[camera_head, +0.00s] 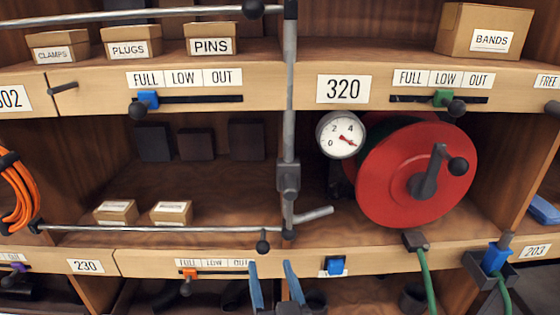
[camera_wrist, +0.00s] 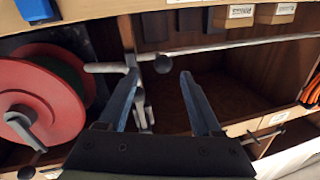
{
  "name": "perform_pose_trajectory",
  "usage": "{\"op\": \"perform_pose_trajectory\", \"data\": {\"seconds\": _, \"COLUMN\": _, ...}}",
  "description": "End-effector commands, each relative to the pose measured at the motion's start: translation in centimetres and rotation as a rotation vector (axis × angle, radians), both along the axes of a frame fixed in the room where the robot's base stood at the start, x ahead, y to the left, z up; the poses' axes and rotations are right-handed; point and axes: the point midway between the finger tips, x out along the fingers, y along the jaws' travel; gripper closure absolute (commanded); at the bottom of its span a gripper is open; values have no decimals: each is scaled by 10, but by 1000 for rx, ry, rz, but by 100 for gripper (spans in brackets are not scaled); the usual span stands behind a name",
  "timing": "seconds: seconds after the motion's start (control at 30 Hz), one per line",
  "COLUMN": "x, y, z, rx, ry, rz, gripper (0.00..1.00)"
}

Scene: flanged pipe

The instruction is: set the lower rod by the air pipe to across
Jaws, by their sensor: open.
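The grey air pipe (camera_head: 289,100) runs upright at the bay divider. The lower rod (camera_head: 150,229) lies level across the middle bay's front, from the pipe to a dark piece at the left post. Its black knob (camera_head: 262,246) is at the pipe end, below the rod. In the wrist view the rod (camera_wrist: 240,46) and knob (camera_wrist: 163,64) show beyond my fingers. My gripper (camera_head: 270,267) is open and empty, with blue fingers just below the knob in the head view. In the wrist view the knob lies between the fingertips (camera_wrist: 160,75); I cannot tell whether they touch it.
An upper rod (camera_head: 130,16) with its own knob (camera_head: 253,8) crosses the bay above. A short pipe stub (camera_head: 314,214) juts right of the pipe. The red reel (camera_head: 405,175) and gauge (camera_head: 340,134) stand right. Slider labels and small boxes (camera_head: 117,212) are close by.

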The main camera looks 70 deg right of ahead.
Motion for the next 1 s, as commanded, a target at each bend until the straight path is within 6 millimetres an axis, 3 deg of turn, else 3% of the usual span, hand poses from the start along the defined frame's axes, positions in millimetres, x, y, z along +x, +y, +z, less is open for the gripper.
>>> {"op": "perform_pose_trajectory", "data": {"seconds": 0.2, "x": -24, "y": 33, "z": -4, "rx": 2, "ry": 2, "rz": -3, "gripper": 34}}
{"op": "perform_pose_trajectory", "data": {"seconds": 0.4, "x": -35, "y": 50, "z": -2, "rx": 2, "ry": 0, "rz": -3, "gripper": 34}}
{"op": "perform_pose_trajectory", "data": {"seconds": 1.0, "x": -37, "y": 55, "z": 0, "rx": 2, "ry": 0, "rz": -2, "gripper": 34}}
